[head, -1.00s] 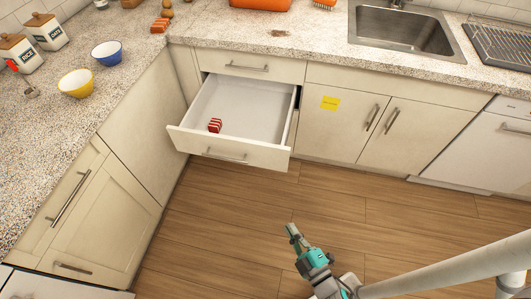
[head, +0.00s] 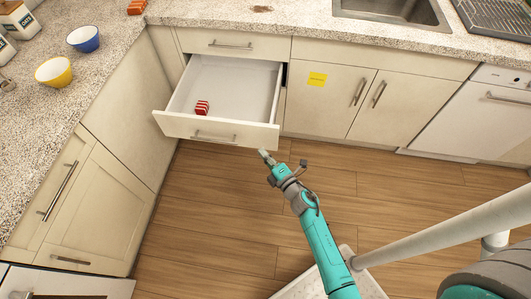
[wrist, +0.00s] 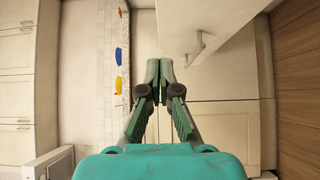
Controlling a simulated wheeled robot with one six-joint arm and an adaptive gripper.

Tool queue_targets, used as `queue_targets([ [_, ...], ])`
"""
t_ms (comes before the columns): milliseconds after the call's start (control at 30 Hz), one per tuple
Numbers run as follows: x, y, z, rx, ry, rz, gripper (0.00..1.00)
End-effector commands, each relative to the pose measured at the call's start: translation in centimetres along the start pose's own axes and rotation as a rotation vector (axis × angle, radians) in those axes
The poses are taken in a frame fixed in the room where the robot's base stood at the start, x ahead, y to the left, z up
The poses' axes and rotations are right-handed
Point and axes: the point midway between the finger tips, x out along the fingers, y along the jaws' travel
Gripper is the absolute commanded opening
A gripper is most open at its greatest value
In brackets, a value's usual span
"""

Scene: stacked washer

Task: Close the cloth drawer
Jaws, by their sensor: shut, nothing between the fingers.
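The cloth drawer (head: 222,128) stands pulled out under the counter, with a white inside and a bar handle (head: 213,137) on its front. A small folded red-and-white cloth (head: 202,108) lies in it toward the front left. In the wrist view the drawer front (wrist: 180,22) and its handle (wrist: 197,42) show at the top. My gripper (head: 264,154) is shut and empty, just in front of the right end of the drawer front. Its fingertips also show in the wrist view (wrist: 160,66). I cannot tell whether they touch the front.
A closed drawer (head: 230,43) is above the open one. A cupboard with a yellow note (head: 317,79) stands to the right, and a corner cabinet (head: 95,205) to the left. Yellow (head: 54,72) and blue (head: 83,39) bowls sit on the counter. The wooden floor (head: 200,215) is clear.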

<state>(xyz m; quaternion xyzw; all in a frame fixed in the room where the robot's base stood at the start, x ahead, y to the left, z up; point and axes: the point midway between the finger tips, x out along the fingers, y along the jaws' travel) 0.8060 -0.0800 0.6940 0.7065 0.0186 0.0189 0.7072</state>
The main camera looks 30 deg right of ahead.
Motion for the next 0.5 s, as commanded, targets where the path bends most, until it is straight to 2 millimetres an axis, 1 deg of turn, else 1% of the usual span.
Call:
queue_targets([
  [33, 1.1, 0.1, -0.1, 0.0, 0.003, 0.002, 0.0],
  [100, 2.4, 0.1, -0.1, -0.001, 0.002, 0.001, 0.0],
  [367, 7.0, 0.1, -0.1, 0.0, 0.002, 0.002, 0.0],
  [500, 8.4, 0.1, 1.5, 0.0, -0.003, 0.0, 0.0],
])
